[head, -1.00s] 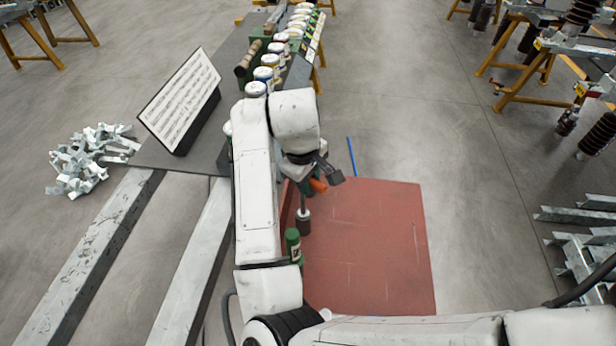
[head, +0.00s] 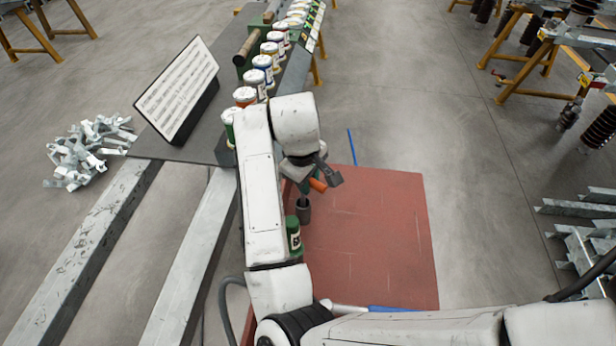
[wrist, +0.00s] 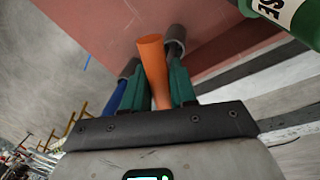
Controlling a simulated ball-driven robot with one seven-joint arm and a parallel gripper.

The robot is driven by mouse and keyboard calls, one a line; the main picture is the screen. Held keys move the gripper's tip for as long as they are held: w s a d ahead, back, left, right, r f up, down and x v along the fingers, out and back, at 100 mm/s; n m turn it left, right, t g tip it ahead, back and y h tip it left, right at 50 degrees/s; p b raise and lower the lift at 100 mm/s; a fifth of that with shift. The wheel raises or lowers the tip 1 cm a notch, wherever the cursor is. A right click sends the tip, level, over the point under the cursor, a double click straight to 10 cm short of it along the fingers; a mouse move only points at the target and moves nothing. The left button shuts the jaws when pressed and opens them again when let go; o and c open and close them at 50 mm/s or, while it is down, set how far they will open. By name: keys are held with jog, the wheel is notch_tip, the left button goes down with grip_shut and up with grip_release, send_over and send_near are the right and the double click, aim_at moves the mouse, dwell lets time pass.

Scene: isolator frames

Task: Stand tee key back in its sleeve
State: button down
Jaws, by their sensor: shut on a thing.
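My gripper (head: 320,178) is in the middle of the head view, over the red mat's left part. In the wrist view its green fingers (wrist: 155,82) are shut around the orange handle (wrist: 153,70) of the tee key. The orange end (head: 318,185) also shows at the jaws in the head view. A dark socket-like cylinder (head: 303,212) shows just below the gripper; its join to the handle is hidden. I cannot make out the sleeve for certain. A green cylinder (head: 293,234) with a white label stands below the gripper in the picture, and shows at the wrist view's upper right (wrist: 285,12).
A grey bench (head: 197,143) at left carries a row of white-capped containers (head: 262,62) and a tilted printed board (head: 178,90). Galvanised beams (head: 200,265) and a metal pile (head: 85,150) lie at left. The red mat (head: 375,235) has clear room to the right.

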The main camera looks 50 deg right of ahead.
jog(key=shift+f+b, duration=0.4)
jog(key=shift+f, duration=0.5)
jog(key=c, duration=0.8)
grip_release()
jog(key=r, duration=0.3)
jog(key=a+r, duration=0.1)
jog(key=r, duration=0.3)
jog(key=a+r+p, duration=0.1)
jog(key=r, duration=0.2)
jog(key=shift+s+r, duration=0.15)
jog(key=shift+r, duration=0.15)
